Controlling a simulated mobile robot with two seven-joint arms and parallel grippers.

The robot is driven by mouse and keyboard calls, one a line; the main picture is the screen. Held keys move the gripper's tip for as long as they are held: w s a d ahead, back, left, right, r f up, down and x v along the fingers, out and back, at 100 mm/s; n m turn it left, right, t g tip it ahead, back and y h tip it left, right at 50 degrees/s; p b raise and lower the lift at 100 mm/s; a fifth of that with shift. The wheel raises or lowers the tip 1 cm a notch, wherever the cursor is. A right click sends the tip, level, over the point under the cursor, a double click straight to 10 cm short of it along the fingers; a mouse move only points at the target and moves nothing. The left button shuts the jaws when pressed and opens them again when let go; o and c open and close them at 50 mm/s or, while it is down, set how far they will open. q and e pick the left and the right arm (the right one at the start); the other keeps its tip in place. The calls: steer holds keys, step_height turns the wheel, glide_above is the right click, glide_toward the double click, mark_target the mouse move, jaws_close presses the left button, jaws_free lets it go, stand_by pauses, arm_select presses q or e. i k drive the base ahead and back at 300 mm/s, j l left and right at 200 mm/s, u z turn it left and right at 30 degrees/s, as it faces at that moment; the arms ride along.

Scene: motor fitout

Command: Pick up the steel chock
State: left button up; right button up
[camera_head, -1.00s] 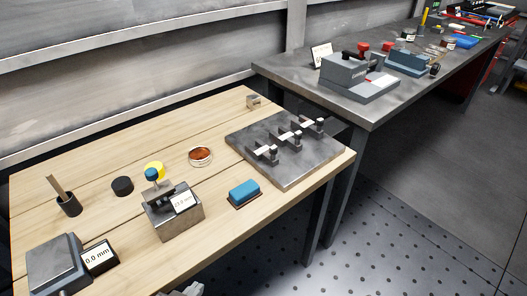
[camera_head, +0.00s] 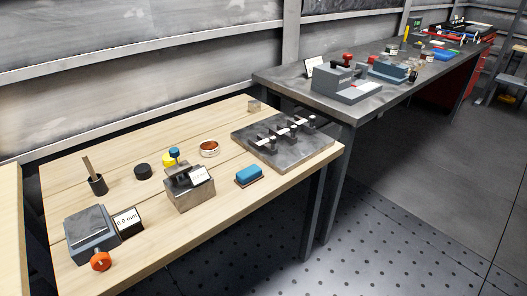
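Nothing touches the block. Neither of my grippers shows in the head view.
A metal bench (camera_head: 340,112) adjoins behind. Floor in front is clear.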

mark_target(268, 146)
steer(key=i+l+u, duration=0.15)
steer(key=l, duration=0.2)
steer(key=i+l+u, duration=0.1)
steer(key=i+l, duration=0.15)
steer(key=l, duration=0.15)
steer(key=i+l+u, duration=0.15)
steer(key=l, duration=0.25)
steer(key=i+l+u, duration=0.15)
steer(key=l, duration=0.25)
steer(key=i+l+u, duration=0.15)
steer(key=l, duration=0.25)
steer(key=l+u, duration=0.1)
steer(key=l, duration=0.35)
steer(key=i, duration=0.05)
